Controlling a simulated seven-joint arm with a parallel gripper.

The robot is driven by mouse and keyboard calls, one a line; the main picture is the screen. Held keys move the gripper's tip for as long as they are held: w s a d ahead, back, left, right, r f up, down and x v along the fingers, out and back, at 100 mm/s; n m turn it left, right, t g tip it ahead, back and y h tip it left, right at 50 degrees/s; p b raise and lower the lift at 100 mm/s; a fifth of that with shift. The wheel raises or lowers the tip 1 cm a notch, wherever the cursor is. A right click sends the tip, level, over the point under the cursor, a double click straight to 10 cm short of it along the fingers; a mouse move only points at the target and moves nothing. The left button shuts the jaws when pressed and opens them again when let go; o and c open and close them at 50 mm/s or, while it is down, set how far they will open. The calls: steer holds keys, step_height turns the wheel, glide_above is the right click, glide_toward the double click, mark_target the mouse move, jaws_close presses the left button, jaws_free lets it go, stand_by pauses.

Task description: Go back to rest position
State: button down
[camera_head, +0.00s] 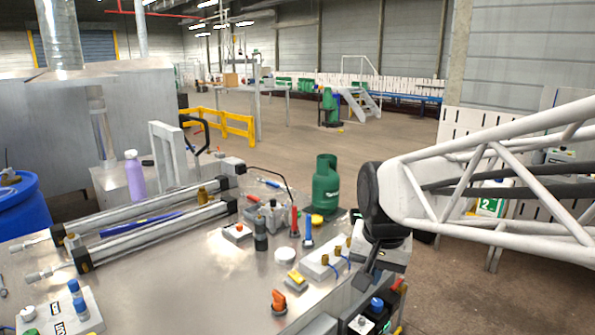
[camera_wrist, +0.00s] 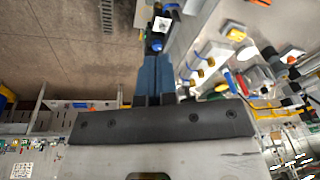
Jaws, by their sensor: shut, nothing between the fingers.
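My gripper (camera_head: 363,281) hangs from the white lattice arm at the right of the head view. It points down beside the right edge of the metal worktable (camera_head: 190,270). In the wrist view my gripper's two dark fingers (camera_wrist: 157,60) lie together, shut, with nothing seen between them. The fingers are above a small block with a blue knob (camera_wrist: 157,44) at the table's edge. The head view shows a blue knob (camera_head: 376,303) just right of and below the fingertips. I cannot tell if they touch anything.
A green gas bottle (camera_head: 326,186) stands behind my gripper. A white block with brass fittings (camera_head: 322,266), an orange switch (camera_head: 279,300) and a yellow-topped part (camera_head: 296,280) lie to its left. Two long cylinders (camera_head: 160,239) cross the table's left side. Open floor (camera_head: 465,285) lies at right.

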steer(key=s+d+f+n, duration=0.1)
steer(key=s+d, duration=0.1)
steer(key=s, duration=0.5)
steer(key=s+d+f+n, duration=0.2)
steer(key=s, duration=0.5)
steer(key=shift+d+f+n+t+h, duration=0.25)
steer(key=shift+d+n+t+h, duration=0.05)
steer(key=shift+d, duration=0.1)
steer(key=c, duration=1.8)
jaws_free()
steer(key=shift+c, duration=0.2)
